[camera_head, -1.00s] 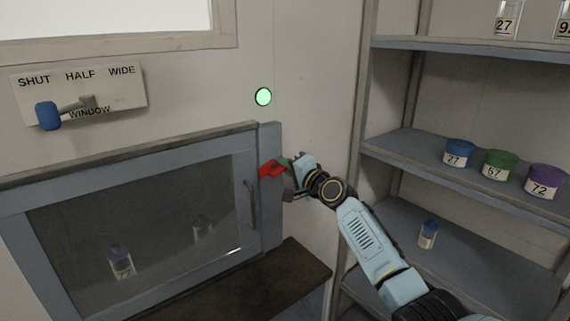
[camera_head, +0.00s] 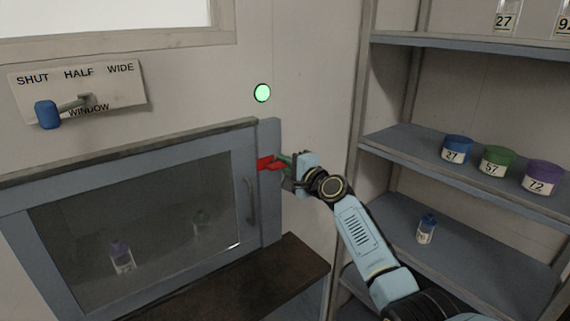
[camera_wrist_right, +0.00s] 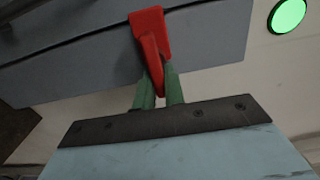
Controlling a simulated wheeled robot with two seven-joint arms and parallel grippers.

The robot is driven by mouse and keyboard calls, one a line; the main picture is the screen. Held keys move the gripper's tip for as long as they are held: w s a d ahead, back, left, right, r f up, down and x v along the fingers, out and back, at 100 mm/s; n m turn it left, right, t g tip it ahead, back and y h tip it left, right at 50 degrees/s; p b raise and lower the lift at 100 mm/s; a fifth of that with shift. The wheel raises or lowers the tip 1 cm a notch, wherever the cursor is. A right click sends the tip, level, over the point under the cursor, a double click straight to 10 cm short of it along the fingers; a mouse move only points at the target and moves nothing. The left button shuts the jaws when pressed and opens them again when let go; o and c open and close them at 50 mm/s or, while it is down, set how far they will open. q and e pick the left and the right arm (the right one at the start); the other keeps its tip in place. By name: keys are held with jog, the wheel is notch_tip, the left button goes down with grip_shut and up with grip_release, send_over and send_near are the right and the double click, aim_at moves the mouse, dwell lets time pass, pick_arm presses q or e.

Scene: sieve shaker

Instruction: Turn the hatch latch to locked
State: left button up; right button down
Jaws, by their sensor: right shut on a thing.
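The red hatch latch (camera_head: 267,163) sits on the blue-grey post at the right side of the hatch (camera_head: 120,168). In the right wrist view the red latch (camera_wrist_right: 149,36) shows at the top middle, with its handle between the green fingers. My right gripper (camera_head: 286,161) comes in from the right and is shut on the latch handle. In the wrist view its fingertips (camera_wrist_right: 158,85) meet at the handle. The hatch door is shut, with its grey handle (camera_head: 251,201) left of the latch. My left gripper is not in view.
A green round light (camera_head: 262,93) glows on the wall above the latch. A window lever (camera_head: 47,114) with a blue knob is at the upper left. Shelves (camera_head: 440,160) with lidded jars stand at the right. A dark ledge (camera_head: 285,272) lies below the hatch.

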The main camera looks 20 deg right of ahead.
jog(key=shift+f, duration=0.1)
jog(key=c, duration=1.5)
grip_release()
jog(key=shift+p+v, duration=0.5)
jog(key=shift+v, duration=6.2)
